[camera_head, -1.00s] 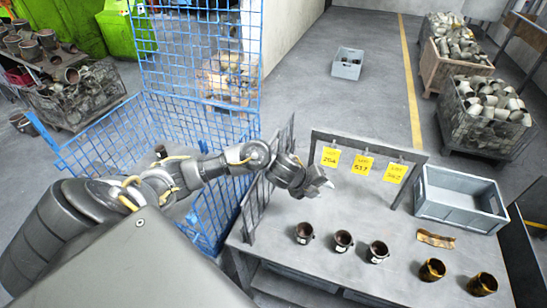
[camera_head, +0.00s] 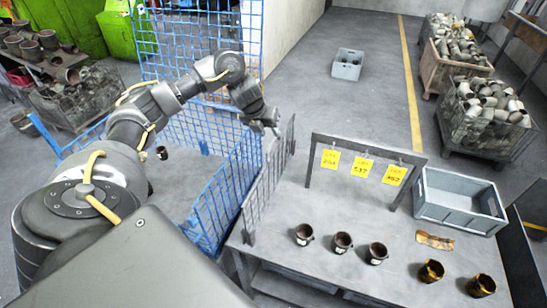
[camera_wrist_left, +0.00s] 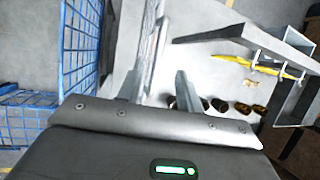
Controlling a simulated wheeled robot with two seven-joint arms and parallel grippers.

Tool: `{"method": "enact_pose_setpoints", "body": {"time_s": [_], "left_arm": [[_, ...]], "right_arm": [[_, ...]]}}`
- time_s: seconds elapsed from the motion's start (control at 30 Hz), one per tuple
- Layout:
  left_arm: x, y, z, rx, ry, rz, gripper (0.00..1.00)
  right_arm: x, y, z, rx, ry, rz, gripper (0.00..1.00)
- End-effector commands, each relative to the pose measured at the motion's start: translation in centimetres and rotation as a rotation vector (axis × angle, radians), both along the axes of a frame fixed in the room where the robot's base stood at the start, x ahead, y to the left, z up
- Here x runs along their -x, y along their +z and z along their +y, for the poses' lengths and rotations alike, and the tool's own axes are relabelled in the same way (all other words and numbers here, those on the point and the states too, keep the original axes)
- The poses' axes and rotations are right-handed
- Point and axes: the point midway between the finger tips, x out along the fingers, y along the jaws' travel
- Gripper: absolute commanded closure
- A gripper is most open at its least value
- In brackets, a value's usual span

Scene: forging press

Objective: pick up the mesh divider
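The mesh divider (camera_head: 262,190) is a grey wire panel standing upright along the left edge of the grey table. My left gripper (camera_head: 268,127) is just above its far upper part, pointing down. In the left wrist view the gripper (camera_wrist_left: 158,90) has its two fingers apart, and the divider (camera_wrist_left: 153,45) shows edge-on between them in the picture. I cannot tell whether the fingers reach down past its top edge. My right gripper is in neither view.
A blue mesh cage (camera_head: 222,195) stands close left of the table (camera_head: 330,272). Several dark and yellowish cups stand on the table. A frame with yellow tags (camera_head: 362,143) and a grey crate (camera_head: 462,222) stand on the right.

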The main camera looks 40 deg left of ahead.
Motion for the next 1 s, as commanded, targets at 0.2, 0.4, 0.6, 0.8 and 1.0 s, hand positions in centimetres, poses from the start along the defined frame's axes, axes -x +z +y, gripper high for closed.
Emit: {"method": "enact_pose_setpoints", "body": {"time_s": [0.2, 0.4, 0.6, 0.8, 1.0], "left_arm": [[-0.7, -1.6, 0.0, 0.001, 0.002, 0.000, 0.64], [-0.9, -2.3, -0.1, 0.003, 0.002, 0.003, 0.64], [-1.8, -4.7, 0.0, 0.002, 0.004, 0.006, 0.64], [-2.6, -6.3, 0.0, 0.001, 0.003, 0.000, 0.64], [-2.6, -6.4, 0.0, 0.000, 0.001, -0.001, 0.64]], "right_arm": [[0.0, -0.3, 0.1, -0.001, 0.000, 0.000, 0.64], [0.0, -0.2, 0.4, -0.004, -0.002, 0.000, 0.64], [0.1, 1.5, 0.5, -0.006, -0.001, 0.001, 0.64], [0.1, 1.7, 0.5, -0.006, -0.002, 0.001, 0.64], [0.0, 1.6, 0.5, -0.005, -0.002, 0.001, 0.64]]}}
